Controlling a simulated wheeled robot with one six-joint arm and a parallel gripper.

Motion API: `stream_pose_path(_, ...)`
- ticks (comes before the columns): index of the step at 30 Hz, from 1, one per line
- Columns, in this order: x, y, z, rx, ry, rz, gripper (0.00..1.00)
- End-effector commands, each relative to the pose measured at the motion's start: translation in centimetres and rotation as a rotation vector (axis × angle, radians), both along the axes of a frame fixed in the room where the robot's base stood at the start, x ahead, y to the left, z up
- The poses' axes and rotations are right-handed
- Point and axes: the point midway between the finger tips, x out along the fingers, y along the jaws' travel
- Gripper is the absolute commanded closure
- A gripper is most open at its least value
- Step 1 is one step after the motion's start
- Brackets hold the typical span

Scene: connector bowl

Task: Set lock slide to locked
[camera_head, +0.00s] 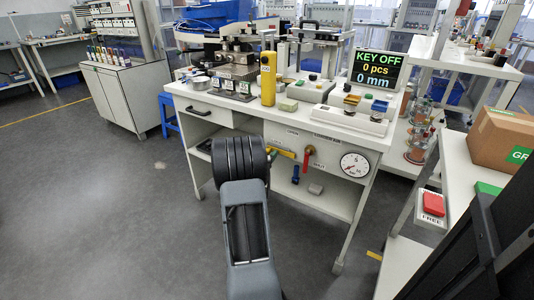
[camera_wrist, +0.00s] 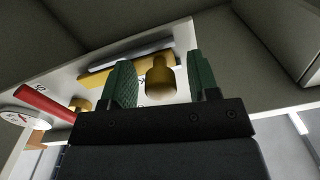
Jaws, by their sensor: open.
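My gripper (camera_wrist: 158,62) shows in the wrist view with its two green fingers apart. A brass-yellow knob (camera_wrist: 160,82) stands out from the white panel between the fingers, with a gap on both sides. It may be the lock slide's knob; I cannot read a label that says so. In the head view my arm hides the gripper and this part of the bench front. A yellow handle (camera_head: 283,152) on the panel shows there; the yellow bar (camera_wrist: 108,72) is beyond the left finger in the wrist view.
A red handle (camera_head: 309,157), a blue handle (camera_head: 295,174) and a round gauge (camera_head: 355,165) are on the bench front right of my arm. A display (camera_head: 377,70) reads "KEY OFF". Open floor lies at the left.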

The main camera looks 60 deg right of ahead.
Motion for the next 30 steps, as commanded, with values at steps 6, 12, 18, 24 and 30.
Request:
stream_pose_path(6,0.0,0.0,0.0,0.0,0.0,0.0,0.64)
stream_pose_path(12,0.0,0.0,0.0,0.0,-0.001,0.0,0.83)
stream_pose_path(18,0.0,0.0,0.0,0.0,-0.001,0.0,1.0)
stream_pose_path(24,-0.4,0.0,0.0,-0.001,-0.001,-0.001,1.0)
stream_pose_path(30,-3.4,0.0,0.0,-0.001,-0.001,-0.003,1.0)
